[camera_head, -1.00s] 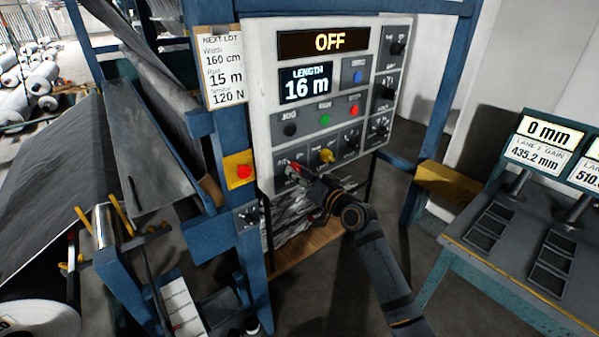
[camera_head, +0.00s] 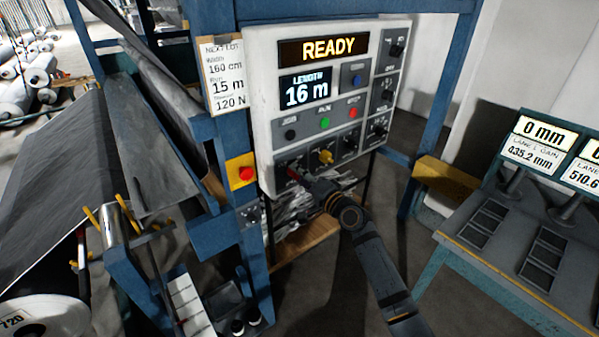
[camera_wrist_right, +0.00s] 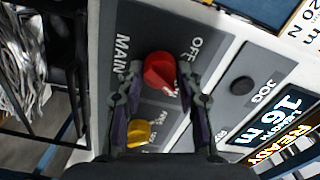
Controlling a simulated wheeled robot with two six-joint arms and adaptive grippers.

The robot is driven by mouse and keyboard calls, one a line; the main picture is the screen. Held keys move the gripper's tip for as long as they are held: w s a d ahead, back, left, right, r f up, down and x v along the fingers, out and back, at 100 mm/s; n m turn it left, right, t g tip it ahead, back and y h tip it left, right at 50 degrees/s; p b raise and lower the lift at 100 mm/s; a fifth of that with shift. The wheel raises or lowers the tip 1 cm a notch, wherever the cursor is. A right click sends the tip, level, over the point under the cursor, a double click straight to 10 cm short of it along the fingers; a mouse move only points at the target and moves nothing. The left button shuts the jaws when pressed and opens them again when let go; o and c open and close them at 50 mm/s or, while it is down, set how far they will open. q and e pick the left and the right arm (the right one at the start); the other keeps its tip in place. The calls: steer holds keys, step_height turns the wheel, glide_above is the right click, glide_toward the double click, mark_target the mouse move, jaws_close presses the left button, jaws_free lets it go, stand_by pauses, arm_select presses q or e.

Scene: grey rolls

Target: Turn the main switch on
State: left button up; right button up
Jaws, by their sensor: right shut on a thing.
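The control panel (camera_head: 266,120) is a white box on a blue frame. Its top display (camera_head: 322,48) reads READY. The main switch is a red knob (camera_wrist_right: 159,71) at the panel's lower left, labelled MAIN, with OFF marked beside it. My right gripper (camera_wrist_right: 158,88) is shut on the red knob, a finger on each side of it; in the head view my right gripper (camera_head: 305,178) covers most of the knob. My left gripper is not in view.
A yellow knob (camera_wrist_right: 139,131) sits close beside the main switch. JOG, green and red buttons are above, and the length display (camera_head: 306,89) reads 16 m. A red emergency button (camera_head: 245,173) is left of the panel. A table (camera_head: 520,240) stands at right.

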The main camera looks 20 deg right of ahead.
steer(key=shift+m+p, duration=0.55)
steer(key=shift+m, duration=1.05)
steer(key=o, duration=1.2)
steer(key=shift+s+d, duration=0.1)
steer(key=v, duration=1.1)
steer(key=shift+s+d, duration=0.1)
steer(key=shift+s, duration=0.3)
